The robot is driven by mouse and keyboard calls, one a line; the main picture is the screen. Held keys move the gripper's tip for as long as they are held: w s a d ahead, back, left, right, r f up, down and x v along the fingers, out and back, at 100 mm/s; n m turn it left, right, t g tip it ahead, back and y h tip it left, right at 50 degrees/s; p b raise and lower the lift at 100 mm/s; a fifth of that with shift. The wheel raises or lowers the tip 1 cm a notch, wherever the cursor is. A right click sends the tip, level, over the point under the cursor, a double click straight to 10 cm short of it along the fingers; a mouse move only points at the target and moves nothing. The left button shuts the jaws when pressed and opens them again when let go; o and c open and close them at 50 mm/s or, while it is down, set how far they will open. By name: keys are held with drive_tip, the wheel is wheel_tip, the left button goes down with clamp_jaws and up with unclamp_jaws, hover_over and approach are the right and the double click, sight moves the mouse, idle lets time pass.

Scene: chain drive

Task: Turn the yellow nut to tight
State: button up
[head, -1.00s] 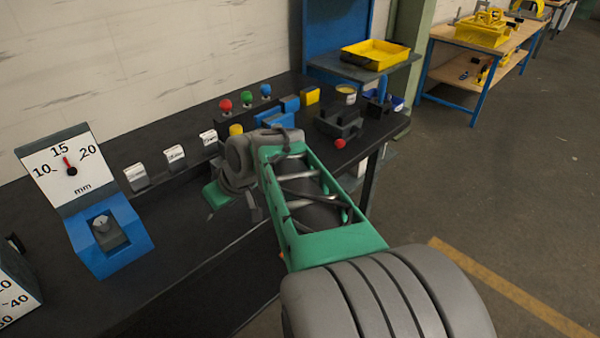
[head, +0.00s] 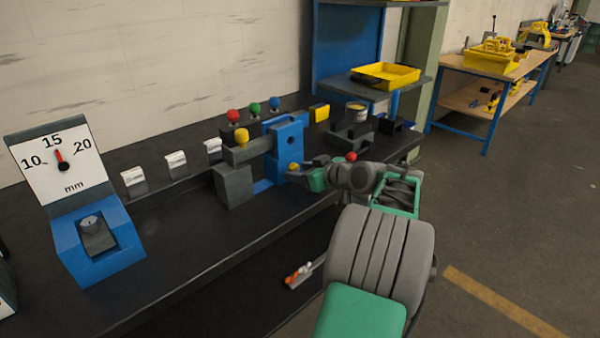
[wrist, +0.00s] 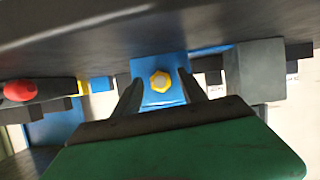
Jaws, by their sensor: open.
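The yellow nut (wrist: 160,82) sits on the face of a blue block (wrist: 148,66) in the wrist view. It lies between and beyond my two fingers, apart from both. In the head view the yellow nut (head: 293,167) shows low on the front of the blue upright (head: 289,144), just left of my gripper. My gripper (head: 306,174) is open and empty, pointing at the nut; its fingers (wrist: 160,90) also show in the wrist view. My wrist partly hides the gripper in the head view.
A grey block (head: 234,186) stands left of the blue upright. Red (head: 233,116), green (head: 255,108), blue (head: 274,103) and yellow (head: 241,135) knobs stand nearby. A red knob (head: 351,157) is just behind my wrist. A blue dial gauge (head: 97,238) stands at left.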

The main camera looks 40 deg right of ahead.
drive_tip(key=shift+c, duration=0.2)
clamp_jaws()
idle(0.4)
